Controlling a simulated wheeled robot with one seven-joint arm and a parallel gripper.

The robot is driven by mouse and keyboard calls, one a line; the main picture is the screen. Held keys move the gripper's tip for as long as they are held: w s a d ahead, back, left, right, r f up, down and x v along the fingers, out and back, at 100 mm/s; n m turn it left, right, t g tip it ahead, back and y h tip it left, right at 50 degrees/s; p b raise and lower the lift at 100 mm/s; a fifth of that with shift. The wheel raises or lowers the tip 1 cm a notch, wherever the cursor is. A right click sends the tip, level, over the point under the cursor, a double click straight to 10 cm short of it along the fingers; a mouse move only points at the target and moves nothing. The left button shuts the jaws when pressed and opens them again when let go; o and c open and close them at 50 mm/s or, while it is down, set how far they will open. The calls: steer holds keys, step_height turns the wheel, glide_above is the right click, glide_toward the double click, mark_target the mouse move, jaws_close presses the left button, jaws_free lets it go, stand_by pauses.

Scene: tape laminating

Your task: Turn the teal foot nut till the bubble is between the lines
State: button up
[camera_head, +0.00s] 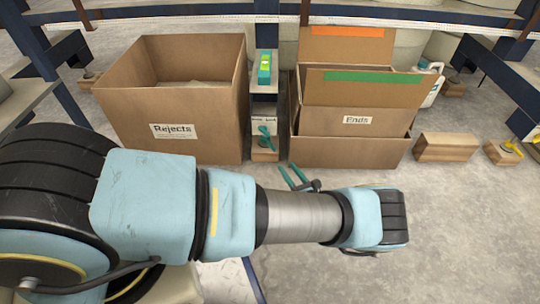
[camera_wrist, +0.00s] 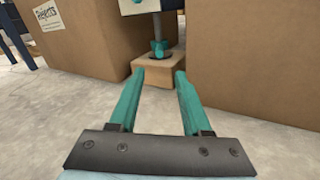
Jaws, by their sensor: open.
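The teal foot nut (camera_head: 264,131) sits on a threaded foot between two cardboard boxes, just above a wooden block. It also shows in the wrist view (camera_wrist: 159,46), beyond my fingertips. My gripper (camera_head: 293,176) is open and empty, its two teal fingers pointing at the foot. In the wrist view my gripper (camera_wrist: 158,76) is apart from the nut, with the wooden block (camera_wrist: 158,74) between and just past the tips. A teal level with a yellow-green vial (camera_head: 265,67) lies on top of the post above the foot. The bubble is too small to place against the lines.
The "Rejects" box (camera_head: 200,145) stands close on the left of the foot and the "Ends" box (camera_head: 345,152) close on the right, leaving a narrow gap. Another wooden block (camera_head: 446,147) lies at the right. The concrete floor in front is clear.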

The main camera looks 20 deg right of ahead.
mark_target(275, 150)
steer(key=w+b, duration=0.1)
steer(key=w, duration=0.5)
steer(key=w+b, duration=0.1)
steer(key=w, duration=0.3)
steer(key=shift+w+a+b, duration=0.1)
steer(key=shift+a+b, duration=0.2)
steer(key=shift+a, duration=0.1)
jaws_close()
stand_by(0.9)
